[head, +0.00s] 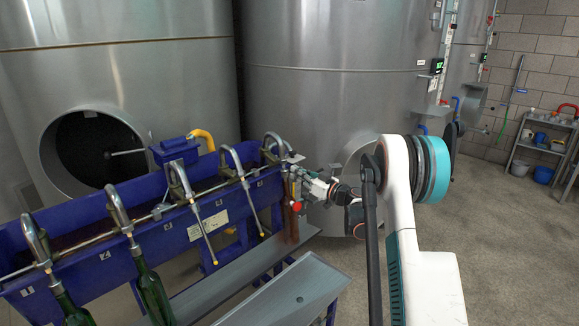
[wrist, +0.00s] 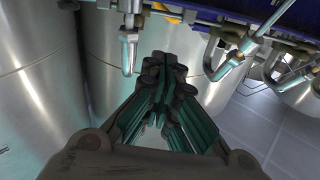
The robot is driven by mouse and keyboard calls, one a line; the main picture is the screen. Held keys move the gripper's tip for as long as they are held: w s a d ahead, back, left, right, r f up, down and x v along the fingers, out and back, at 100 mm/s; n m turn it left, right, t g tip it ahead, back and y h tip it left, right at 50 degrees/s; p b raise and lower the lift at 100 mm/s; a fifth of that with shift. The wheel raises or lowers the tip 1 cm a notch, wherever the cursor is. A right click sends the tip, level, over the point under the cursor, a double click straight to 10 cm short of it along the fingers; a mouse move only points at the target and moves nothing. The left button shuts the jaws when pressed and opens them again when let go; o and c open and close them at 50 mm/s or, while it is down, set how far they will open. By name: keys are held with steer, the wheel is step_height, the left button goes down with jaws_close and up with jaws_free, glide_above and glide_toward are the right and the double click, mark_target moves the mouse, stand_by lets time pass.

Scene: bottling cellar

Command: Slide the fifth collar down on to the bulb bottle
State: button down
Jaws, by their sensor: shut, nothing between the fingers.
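A blue filling trough (head: 150,235) carries a row of hooked metal spouts. The rightmost one, the fifth spout (head: 274,143), is by my gripper. A brown, upright, bottle-like shape (head: 291,228) is below that end; I cannot tell if it is the bulb bottle. My gripper (head: 293,178) is beside the trough's right end, partly lost against the metal parts there. In the wrist view my gripper (wrist: 164,75) is shut and empty, with a hooked spout (wrist: 130,50) just beyond and left of its fingertips. I cannot make out the fifth collar clearly.
Green bottles (head: 152,296) stand under the left spouts. A grey metal shelf (head: 245,275) runs along the trough's front, with a bench (head: 300,291) beside it. Large steel tanks (head: 335,90) stand close behind. Open floor (head: 510,250) lies right of my arm.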

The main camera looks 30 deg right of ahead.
mark_target(285, 173)
steer(key=d+f+t, duration=0.1)
steer(key=d+f, duration=0.2)
steer(key=d, duration=0.2)
steer(key=b+x, duration=0.2)
steer(key=x, duration=0.7)
steer(key=shift+w+h, duration=0.3)
steer(key=shift+w, duration=0.05)
